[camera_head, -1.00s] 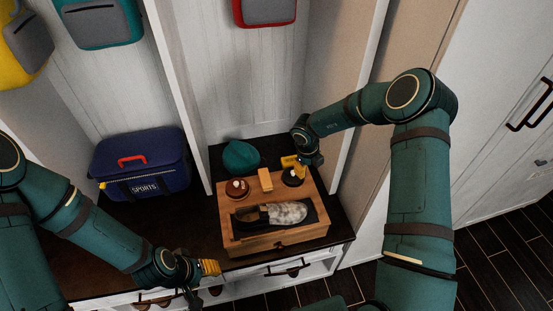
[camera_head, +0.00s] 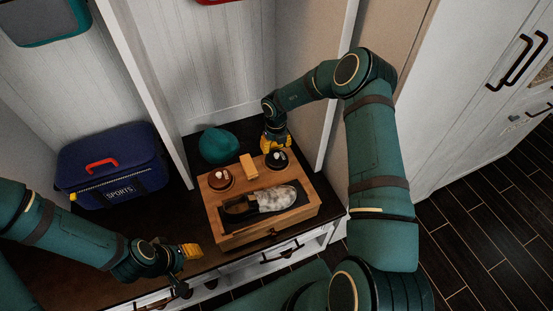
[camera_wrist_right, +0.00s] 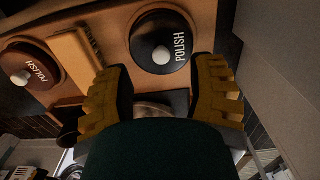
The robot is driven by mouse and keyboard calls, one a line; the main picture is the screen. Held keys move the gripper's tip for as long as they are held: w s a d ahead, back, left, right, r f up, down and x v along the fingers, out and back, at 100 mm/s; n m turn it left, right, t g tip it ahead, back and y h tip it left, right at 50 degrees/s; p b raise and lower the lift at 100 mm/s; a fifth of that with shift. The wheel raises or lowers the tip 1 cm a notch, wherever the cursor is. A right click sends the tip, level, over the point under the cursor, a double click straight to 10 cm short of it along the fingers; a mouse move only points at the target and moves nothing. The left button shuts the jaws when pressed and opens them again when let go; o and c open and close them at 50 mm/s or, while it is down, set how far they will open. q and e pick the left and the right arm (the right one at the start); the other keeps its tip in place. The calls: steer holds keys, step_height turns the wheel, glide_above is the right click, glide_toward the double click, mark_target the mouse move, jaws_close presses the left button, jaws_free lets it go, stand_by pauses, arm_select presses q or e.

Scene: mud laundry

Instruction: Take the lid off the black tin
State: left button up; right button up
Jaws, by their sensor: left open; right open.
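The black tin (camera_head: 277,161) sits in the back right of the wooden box and has a dark lid with a white knob. In the right wrist view its lid (camera_wrist_right: 163,42) reads POLISH, with the white knob (camera_wrist_right: 161,55) near its middle. My right gripper (camera_head: 276,146) is at the tin's back edge; in the right wrist view its yellow fingers (camera_wrist_right: 165,90) are spread apart, with the tin just beyond the tips and nothing between them. My left gripper (camera_head: 190,252) is open and empty over the bench's front edge, left of the box.
A brown tin (camera_head: 221,180) and a yellow-tan block (camera_head: 248,166) share the wooden box (camera_head: 265,233) with a shoe (camera_head: 262,202). A teal cap (camera_head: 217,145) lies behind. A blue sports bag (camera_head: 112,165) stands left; a white partition (camera_head: 338,90) rises close behind my right gripper.

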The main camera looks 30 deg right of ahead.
mark_target(277, 154)
steer(key=shift+s+f+b, duration=0.2)
steer(key=shift+f+b, duration=0.7)
steer(key=shift+f, duration=1.8)
steer(key=shift+r, duration=0.1)
steer(key=shift+c, duration=0.4)
jaws_close()
